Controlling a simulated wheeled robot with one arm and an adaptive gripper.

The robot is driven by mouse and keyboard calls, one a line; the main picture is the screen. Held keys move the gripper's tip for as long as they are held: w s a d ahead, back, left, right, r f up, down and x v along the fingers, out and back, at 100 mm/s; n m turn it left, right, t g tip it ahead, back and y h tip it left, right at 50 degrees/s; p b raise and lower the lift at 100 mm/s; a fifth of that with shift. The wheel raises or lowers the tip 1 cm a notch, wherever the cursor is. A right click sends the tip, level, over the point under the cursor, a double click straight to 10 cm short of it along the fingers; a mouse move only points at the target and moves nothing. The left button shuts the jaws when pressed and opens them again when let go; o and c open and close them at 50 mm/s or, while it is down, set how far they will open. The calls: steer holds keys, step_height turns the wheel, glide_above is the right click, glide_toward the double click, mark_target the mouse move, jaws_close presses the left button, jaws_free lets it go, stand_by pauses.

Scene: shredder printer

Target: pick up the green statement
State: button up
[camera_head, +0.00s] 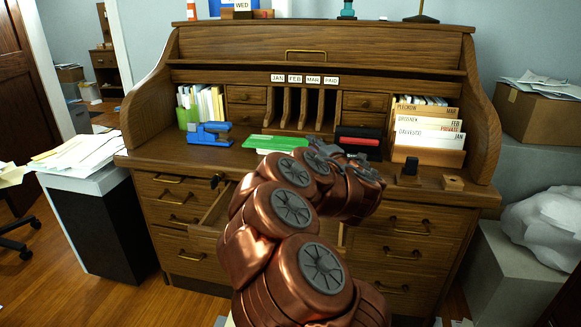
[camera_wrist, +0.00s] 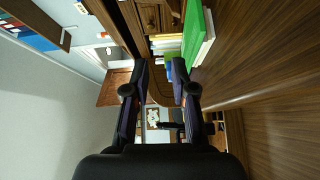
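The green statement (camera_head: 275,143) lies flat on the desktop, left of my gripper in the head view. A white edge shows along its side. In the wrist view a green sheet with a white layer against it (camera_wrist: 193,35), which looks like the statement, lies ahead of the right finger. My gripper (camera_head: 318,158) is low over the desktop, partly hidden by its own wrist and arm. In the wrist view its two fingers (camera_wrist: 160,66) are apart with nothing between them. The fingertips appear short of the green sheet; exact contact cannot be told.
A blue stapler-like tool (camera_head: 210,133) stands left and a red and black item (camera_head: 358,135) behind right. Folders (camera_head: 430,135) fill a rack at right. Upright papers (camera_head: 203,103) stand in a green holder at left. A drawer (camera_head: 216,207) is partly open below the desktop.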

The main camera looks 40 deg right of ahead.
mark_target(288, 150)
steer(key=f+n+y, duration=0.1)
steer(key=f, duration=0.1)
steer(key=f+y+b, duration=0.1)
steer(key=a+f+n+y, duration=0.1)
steer(key=f, duration=0.1)
steer(key=shift+s+a+f+n+t+b, duration=0.1)
steer(key=shift+s+f+n+t+b, duration=0.1)
steer(key=shift+f+n+t+b, duration=0.15)
steer(key=w, duration=0.2)
steer(key=w+d, duration=0.1)
steer(key=w, duration=0.4)
steer(key=shift+w+d+r, duration=0.15)
steer(key=shift+w, duration=0.15)
steer(key=shift+w+d, duration=0.2)
steer(key=shift+w, duration=0.9)
jaws_close()
step_height(288, 150, up, 3)
steer(key=shift+f+p, duration=0.2)
steer(key=shift+p, duration=0.85)
steer(key=shift+f, duration=0.1)
